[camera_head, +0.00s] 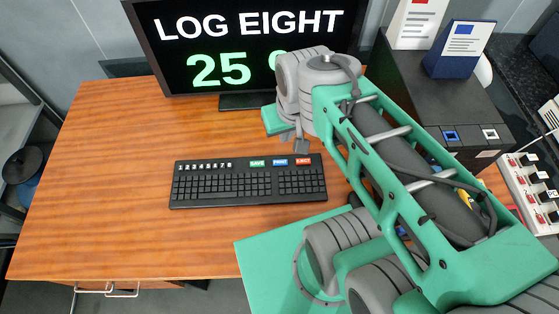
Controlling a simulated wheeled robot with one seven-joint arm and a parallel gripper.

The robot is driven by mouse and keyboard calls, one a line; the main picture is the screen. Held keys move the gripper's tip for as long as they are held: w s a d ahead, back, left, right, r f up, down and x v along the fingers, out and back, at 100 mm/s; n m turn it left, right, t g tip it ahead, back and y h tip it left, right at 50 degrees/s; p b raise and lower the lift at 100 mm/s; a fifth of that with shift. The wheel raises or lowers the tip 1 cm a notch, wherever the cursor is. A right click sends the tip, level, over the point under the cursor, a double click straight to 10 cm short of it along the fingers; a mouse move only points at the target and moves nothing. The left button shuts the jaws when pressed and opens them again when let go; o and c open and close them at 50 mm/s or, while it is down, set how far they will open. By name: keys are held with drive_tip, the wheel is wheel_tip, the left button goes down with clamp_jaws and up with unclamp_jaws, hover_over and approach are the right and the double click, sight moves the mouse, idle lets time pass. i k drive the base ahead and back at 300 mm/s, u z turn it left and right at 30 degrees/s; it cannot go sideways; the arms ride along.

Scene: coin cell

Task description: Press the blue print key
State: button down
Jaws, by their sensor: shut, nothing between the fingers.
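The blue print key (280,162) is in the top row of the black keyboard (222,203). It sits between the green save key (257,163) and the red eject key (303,161). My gripper (301,148) is shut and empty, pointing down by the keyboard's back edge. In the picture its tip is just above the eject key and right of the print key. I cannot tell its height or whether it touches anything. The print key is not covered.
A monitor (180,75) reading LOG EIGHT stands behind the keyboard, its second line partly hidden by my arm. A dark box (440,90) with blue and white buttons and two cards stands right. A switch panel (525,185) is far right. The wooden desk (110,180) is clear on the left.

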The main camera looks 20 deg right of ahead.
sight(281, 162)
drive_tip(key=z, duration=0.6)
drive_tip(key=k, duration=0.95)
drive_tip(key=u, duration=1.25)
drive_tip(key=i, duration=0.5)
